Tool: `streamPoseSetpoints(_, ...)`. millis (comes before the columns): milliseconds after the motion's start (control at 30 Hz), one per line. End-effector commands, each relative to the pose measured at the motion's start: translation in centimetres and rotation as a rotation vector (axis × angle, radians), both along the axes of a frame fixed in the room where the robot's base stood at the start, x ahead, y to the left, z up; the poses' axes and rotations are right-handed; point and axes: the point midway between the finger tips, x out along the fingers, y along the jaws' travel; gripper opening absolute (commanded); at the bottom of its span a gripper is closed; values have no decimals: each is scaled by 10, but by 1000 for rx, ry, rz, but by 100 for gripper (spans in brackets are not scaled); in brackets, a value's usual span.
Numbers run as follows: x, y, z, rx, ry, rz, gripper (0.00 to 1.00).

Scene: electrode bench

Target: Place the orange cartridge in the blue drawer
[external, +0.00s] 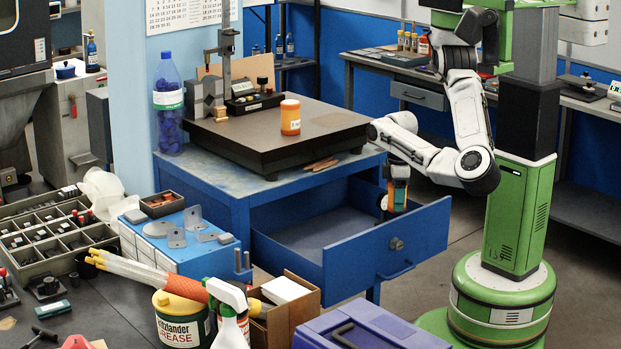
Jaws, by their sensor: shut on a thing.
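The blue drawer (345,262) stands open below the blue bench, with its front panel and handle towards the lower right. My gripper (394,208) points down at the drawer's right part, just behind the top edge of the front panel. It is shut on a small, mostly hidden thing; a patch of white and orange shows beside the fingers, and I cannot tell what it is. An orange cylinder with a white label (290,117) stands upright on the dark plate on top of the bench, apart from my gripper. I cannot tell which is the orange cartridge.
The dark plate (250,138) on the bench (210,180) also carries a gauge stand (222,70). A blue-capped bottle (168,105) stands at the left. The visible drawer floor (315,232) looks bare. A purple case (370,330) lies in the foreground.

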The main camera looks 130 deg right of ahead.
Motion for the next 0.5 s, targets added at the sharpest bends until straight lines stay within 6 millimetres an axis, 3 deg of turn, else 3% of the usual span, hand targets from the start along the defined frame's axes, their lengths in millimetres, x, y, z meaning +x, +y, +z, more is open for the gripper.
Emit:
streamPoseSetpoints(100,14,-2,-15,0,-1,2,19)
streamPoseSetpoints(500,41,-8,-26,-1,0,1,19)
